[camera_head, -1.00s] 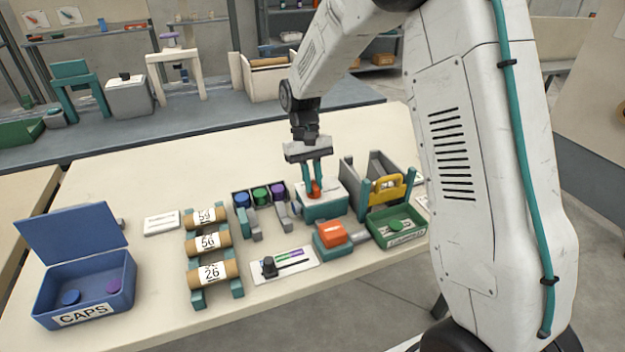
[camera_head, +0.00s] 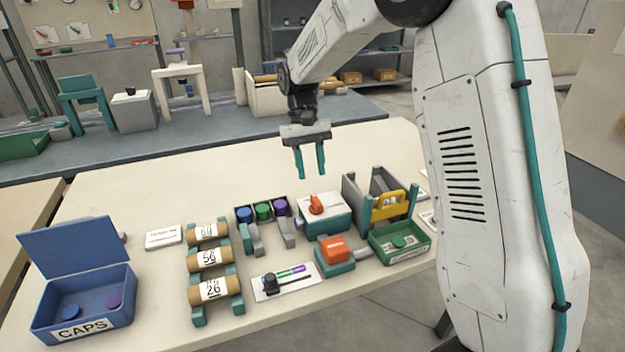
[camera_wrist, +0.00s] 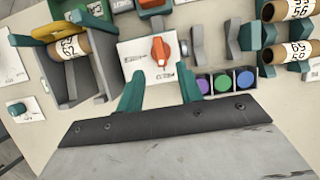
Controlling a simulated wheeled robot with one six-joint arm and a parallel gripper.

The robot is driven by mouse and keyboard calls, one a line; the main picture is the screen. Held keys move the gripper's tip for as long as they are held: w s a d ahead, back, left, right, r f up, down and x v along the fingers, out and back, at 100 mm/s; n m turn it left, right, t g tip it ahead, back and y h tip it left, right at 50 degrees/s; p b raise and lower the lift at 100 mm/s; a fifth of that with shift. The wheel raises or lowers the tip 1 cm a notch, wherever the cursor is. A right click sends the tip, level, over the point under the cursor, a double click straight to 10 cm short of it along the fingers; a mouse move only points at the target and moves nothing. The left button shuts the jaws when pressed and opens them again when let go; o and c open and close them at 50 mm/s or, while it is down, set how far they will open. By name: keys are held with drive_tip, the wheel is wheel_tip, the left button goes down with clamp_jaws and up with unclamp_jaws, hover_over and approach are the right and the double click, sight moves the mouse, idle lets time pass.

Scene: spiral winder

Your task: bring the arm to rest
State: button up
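My gripper (camera_head: 310,160) hangs above the back of the workbench (camera_head: 130,195), its two teal fingers apart with nothing between them. Below and in front of it is a white and teal box (camera_head: 325,222) with an orange knob (camera_head: 316,204) on top. In the wrist view, the open fingers of my gripper (camera_wrist: 158,92) point toward this box, and the orange knob (camera_wrist: 160,52) lies beyond the fingertips, clear of them.
A rack of cardboard tubes (camera_head: 209,260), blue CAPS box (camera_head: 85,285), holder with coloured caps (camera_head: 263,212), orange-topped device (camera_head: 335,250), green tray (camera_head: 400,245) and grey frame with yellow handle (camera_head: 391,206) crowd the bench. Its back strip is clear.

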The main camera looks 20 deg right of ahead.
drive_tip(key=shift+r, duration=0.15)
drive_tip(key=shift+w, duration=0.1)
drive_tip(key=s, duration=0.1)
drive_tip(key=s+f, duration=0.1)
drive_tip(key=s, duration=0.1)
drive_tip(key=shift+d+f, duration=0.1)
drive_tip(key=shift+f, duration=0.05)
drive_tip(key=s+d+r+t, duration=0.1)
drive_tip(key=s+r+t, duration=0.2)
drive_tip(key=s, duration=1.2)
drive_tip(key=s+d+r+t, duration=0.2)
drive_tip(key=s+r, duration=0.6)
drive_tip(key=s, duration=0.7)
drive_tip(key=shift+s+t, duration=0.4)
